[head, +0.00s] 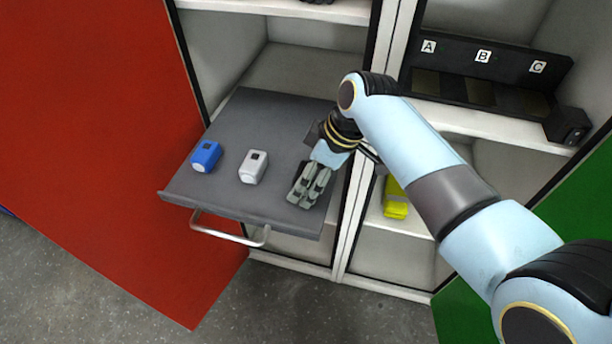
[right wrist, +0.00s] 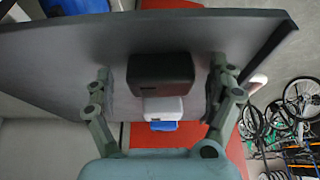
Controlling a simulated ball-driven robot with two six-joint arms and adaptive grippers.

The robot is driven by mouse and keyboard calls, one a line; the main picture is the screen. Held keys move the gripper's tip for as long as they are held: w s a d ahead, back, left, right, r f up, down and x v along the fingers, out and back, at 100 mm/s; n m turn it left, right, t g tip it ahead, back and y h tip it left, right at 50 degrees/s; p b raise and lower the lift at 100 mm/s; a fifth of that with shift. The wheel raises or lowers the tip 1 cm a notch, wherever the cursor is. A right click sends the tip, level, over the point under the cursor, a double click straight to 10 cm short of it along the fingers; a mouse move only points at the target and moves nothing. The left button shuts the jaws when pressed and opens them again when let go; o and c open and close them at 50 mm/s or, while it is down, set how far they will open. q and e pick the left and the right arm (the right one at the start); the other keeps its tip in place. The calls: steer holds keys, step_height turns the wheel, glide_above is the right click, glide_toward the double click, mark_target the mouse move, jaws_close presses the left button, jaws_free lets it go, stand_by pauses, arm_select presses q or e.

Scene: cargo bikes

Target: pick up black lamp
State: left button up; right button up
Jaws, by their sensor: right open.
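The black lamp (right wrist: 161,75) is a small dark block on the grey pull-out shelf. In the right wrist view it lies between the two spread fingers of my right gripper (head: 310,192), with a gap visible on each side. In the head view my right gripper is low over the right part of the shelf and hides the black lamp. The gripper is open and holds nothing. My left gripper is not in view.
A white lamp (head: 253,167) and a blue lamp (head: 206,156) stand left of the gripper on the grey shelf (head: 262,115). A black rack (head: 500,58) marked A, B, C is at upper right. A yellow item (head: 395,200) lies in the right cabinet. A red door (head: 100,150) stands left.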

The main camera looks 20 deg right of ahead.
steer(key=c, duration=1.3)
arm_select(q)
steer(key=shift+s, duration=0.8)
arm_select(e)
steer(key=shift+r, duration=0.15)
